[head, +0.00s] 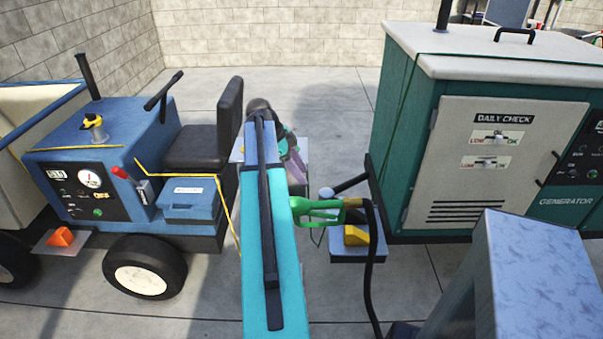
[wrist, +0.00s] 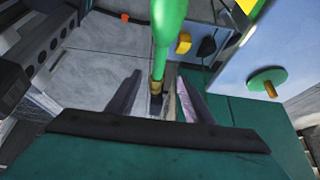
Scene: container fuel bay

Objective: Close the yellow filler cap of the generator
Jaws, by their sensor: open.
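The green generator (head: 550,150) with its pale top stands at the right in the head view. I cannot make out its yellow filler cap with certainty. My gripper (wrist: 159,79) is open, its two grey fingers apart. In the wrist view a green nozzle (wrist: 168,28) with a brass-coloured tip lines up between the fingers; I cannot tell its depth from them. A green disc with a yellow-orange stem (wrist: 267,80) shows on a pale surface at the right of the wrist view. In the head view my arm partly hides my gripper.
In the head view a green nozzle (head: 318,207) with a black hose (head: 376,270) is by a small stand with a yellow block (head: 356,235). A blue vehicle (head: 110,150) with a yellow cap (head: 93,121) stands left. A grey box (head: 520,280) blocks the front right.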

